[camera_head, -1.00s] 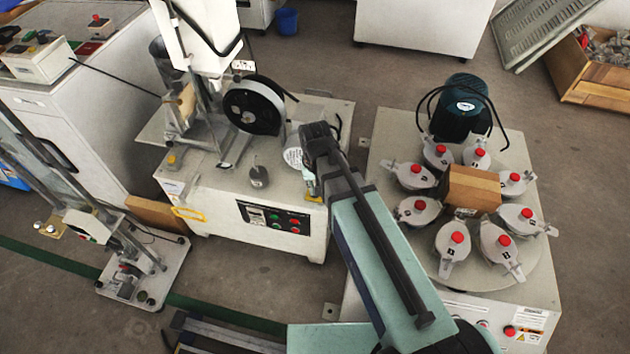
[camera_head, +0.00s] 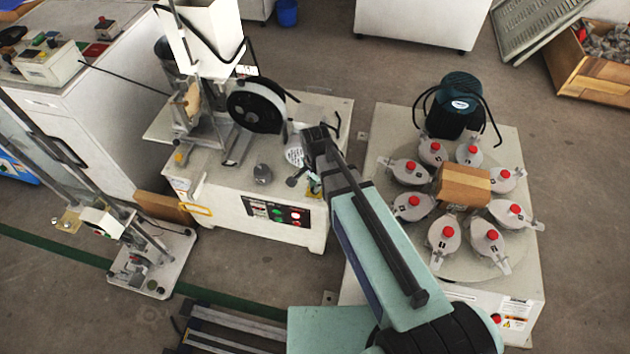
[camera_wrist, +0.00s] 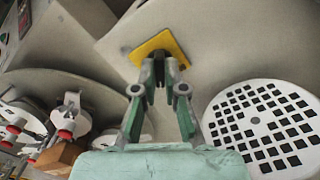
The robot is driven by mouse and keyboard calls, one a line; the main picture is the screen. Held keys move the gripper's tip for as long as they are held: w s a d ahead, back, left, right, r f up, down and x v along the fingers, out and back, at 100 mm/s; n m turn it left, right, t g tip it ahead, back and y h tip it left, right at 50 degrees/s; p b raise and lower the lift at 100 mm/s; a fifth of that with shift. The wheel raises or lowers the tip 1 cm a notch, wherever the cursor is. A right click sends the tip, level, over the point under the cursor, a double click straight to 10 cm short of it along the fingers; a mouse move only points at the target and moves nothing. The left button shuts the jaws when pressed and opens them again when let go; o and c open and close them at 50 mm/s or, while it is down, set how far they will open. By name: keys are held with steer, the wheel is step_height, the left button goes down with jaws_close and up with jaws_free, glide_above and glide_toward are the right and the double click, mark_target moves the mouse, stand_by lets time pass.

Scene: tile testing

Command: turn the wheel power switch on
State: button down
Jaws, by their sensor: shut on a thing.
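The wheel power switch shows in the wrist view as a yellow square plate (camera_wrist: 150,45) on a pale machine surface, with a small dark part at its middle. My gripper (camera_wrist: 160,72) reaches it with its fingertips close together, shut on that dark part, which they mostly hide. In the head view my arm hides most of this spot at the right side of the wheel machine (camera_head: 232,212). The machine's black wheel (camera_head: 256,106) stands upright on top. Its front panel (camera_head: 277,212) has green and red buttons, one showing bright.
A white perforated disc (camera_wrist: 235,115) lies close to the right of my fingers. The turntable machine (camera_head: 390,262) with several red-capped pots stands at the right of my arm. A grey stand (camera_head: 150,263) is at the left.

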steer(key=shift+m+p, duration=0.45)
steer(key=shift+m, duration=0.85)
steer(key=c, duration=1.2)
jaws_free()
steer(key=shift+c, duration=0.2)
step_height(320, 180, up, 12)
